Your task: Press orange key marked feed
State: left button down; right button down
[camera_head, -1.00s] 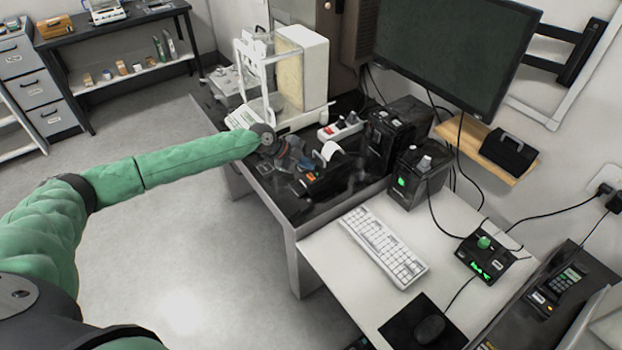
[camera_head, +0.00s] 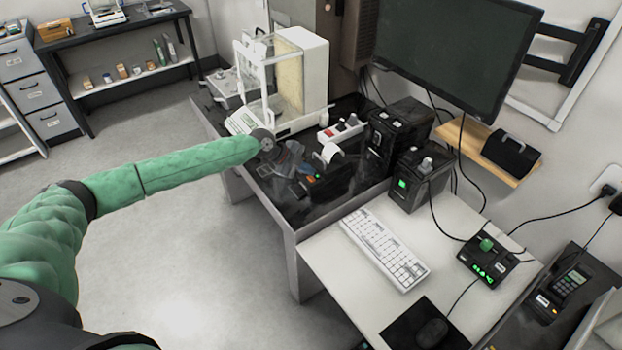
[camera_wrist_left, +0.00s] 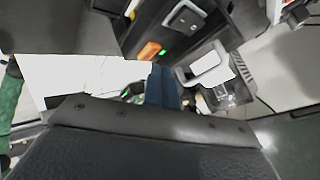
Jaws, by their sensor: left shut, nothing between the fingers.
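The orange key (camera_wrist_left: 148,51) is on the dark front of a small printer (camera_wrist_left: 130,30), beside a lit green lamp, in the left wrist view. In the head view the printer (camera_head: 335,178) stands on the dark table, with a white paper curl on it. My left gripper (camera_wrist_left: 164,68) is shut and empty. Its blue fingertips show just below and right of the orange key in the wrist view; I cannot tell whether they touch the panel. In the head view my left gripper (camera_head: 300,168) is at the printer's left side. My right gripper is not in view.
A white balance with a glass case (camera_head: 290,85) stands behind my left wrist. A red-and-white power strip (camera_head: 340,128) and black boxes (camera_head: 395,135) are behind the printer. A white keyboard (camera_head: 385,249) lies on the lighter table to the right.

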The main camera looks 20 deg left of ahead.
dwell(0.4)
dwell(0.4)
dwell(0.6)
pick_arm(q)
jog(key=shift+f+b, duration=0.45)
jog(key=shift+b, duration=0.3)
jog(key=shift+f+b, duration=0.35)
jog(key=shift+b, duration=0.15)
dwell(0.8)
jog(key=shift+r, duration=0.15)
dwell(0.3)
jog(key=shift+r, duration=0.65)
